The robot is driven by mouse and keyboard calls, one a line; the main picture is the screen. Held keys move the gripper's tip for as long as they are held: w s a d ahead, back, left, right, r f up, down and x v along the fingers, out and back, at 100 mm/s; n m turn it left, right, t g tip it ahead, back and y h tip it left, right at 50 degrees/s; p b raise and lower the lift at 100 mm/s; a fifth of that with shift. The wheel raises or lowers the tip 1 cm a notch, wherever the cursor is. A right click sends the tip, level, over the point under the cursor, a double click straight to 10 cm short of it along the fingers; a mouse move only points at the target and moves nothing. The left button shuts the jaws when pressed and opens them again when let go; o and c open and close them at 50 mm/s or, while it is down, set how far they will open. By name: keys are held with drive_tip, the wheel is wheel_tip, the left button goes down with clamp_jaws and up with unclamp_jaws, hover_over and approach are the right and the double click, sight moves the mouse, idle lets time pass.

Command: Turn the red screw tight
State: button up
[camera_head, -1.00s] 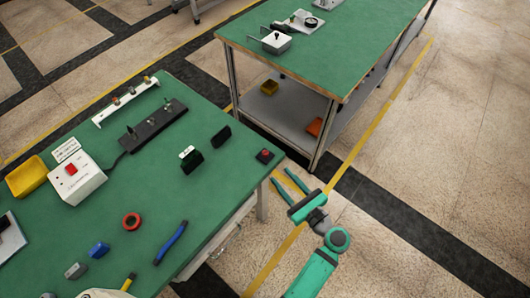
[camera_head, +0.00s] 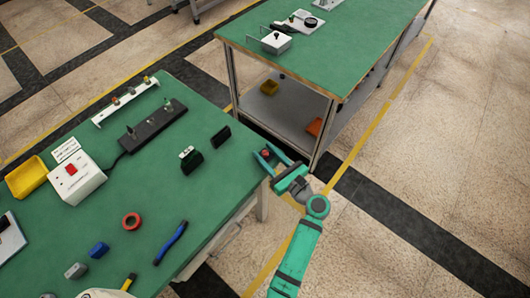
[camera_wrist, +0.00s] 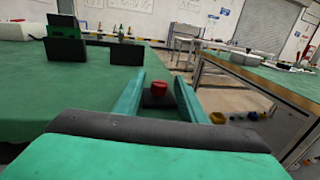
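The red screw (camera_head: 265,153) is a small round red knob on a black square base at the right edge of the near green table. In the wrist view the red screw (camera_wrist: 159,87) stands upright on its dark base. My gripper (camera_head: 263,149) is open, with its two teal fingers extending over the table edge on either side of the screw. In the wrist view my gripper (camera_wrist: 161,78) has the red knob between its fingers, with a visible gap on each side. The fingers do not appear to touch it.
Two black blocks (camera_head: 190,160) (camera_head: 221,137) stand to the left of the screw on the near table (camera_head: 130,190). A second green table (camera_head: 330,50) stands behind.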

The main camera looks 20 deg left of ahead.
drive_tip(key=shift+w+a, duration=0.1)
drive_tip(key=shift+a, duration=0.05)
clamp_jaws()
drive_tip(key=shift+t, duration=0.3)
drive_tip(key=shift+m+t+h, duration=0.4)
drive_tip(key=shift+m, duration=0.1)
drive_tip(key=shift+m+t+h, duration=1.1)
drive_tip(key=shift+t+h, duration=0.1)
drive_tip(key=shift+t, duration=0.1)
